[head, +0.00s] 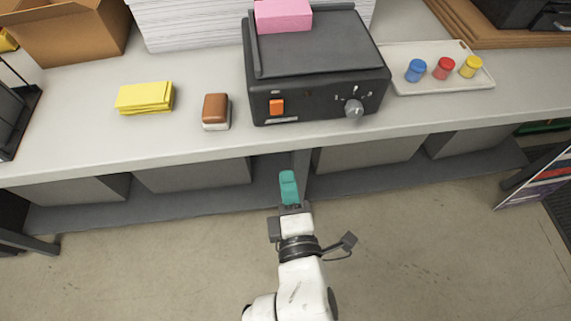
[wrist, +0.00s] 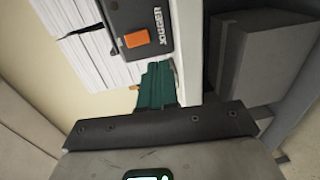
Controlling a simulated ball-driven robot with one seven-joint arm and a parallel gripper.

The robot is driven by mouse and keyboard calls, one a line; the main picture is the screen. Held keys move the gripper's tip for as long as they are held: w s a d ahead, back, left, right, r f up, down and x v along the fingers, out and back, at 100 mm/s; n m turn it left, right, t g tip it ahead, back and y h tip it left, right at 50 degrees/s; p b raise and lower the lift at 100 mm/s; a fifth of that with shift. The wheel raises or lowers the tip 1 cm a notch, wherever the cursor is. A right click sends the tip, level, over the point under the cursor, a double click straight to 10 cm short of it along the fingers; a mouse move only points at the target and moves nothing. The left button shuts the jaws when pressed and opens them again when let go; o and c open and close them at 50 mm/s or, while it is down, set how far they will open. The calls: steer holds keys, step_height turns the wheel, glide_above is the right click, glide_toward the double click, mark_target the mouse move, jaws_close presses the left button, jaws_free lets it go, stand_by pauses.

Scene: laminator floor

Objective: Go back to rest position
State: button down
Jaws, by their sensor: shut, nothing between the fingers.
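My gripper (head: 289,178) is in front of the bench, low in the middle of the head view, with teal fingers pressed together and nothing between them. In the wrist view the teal fingers (wrist: 157,82) are also together, with the bench edge and the black machine beyond. The black machine (head: 318,65) stands on the bench above and beyond the gripper, apart from it. It has an orange switch (head: 276,107) and a grey knob (head: 353,108) on its front. The orange switch also shows in the wrist view (wrist: 137,39).
On the bench (head: 120,140) lie a yellow pad stack (head: 145,97), a brown-and-white block (head: 216,111) and a pink block (head: 283,15) on the machine. A white tray (head: 440,86) holds blue, red and yellow pieces. Grey boxes (head: 195,175) sit under the bench. The floor in front is clear.

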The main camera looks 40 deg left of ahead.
steer(key=shift+s+d, duration=0.25)
steer(key=shift+d, duration=0.05)
stand_by(0.5)
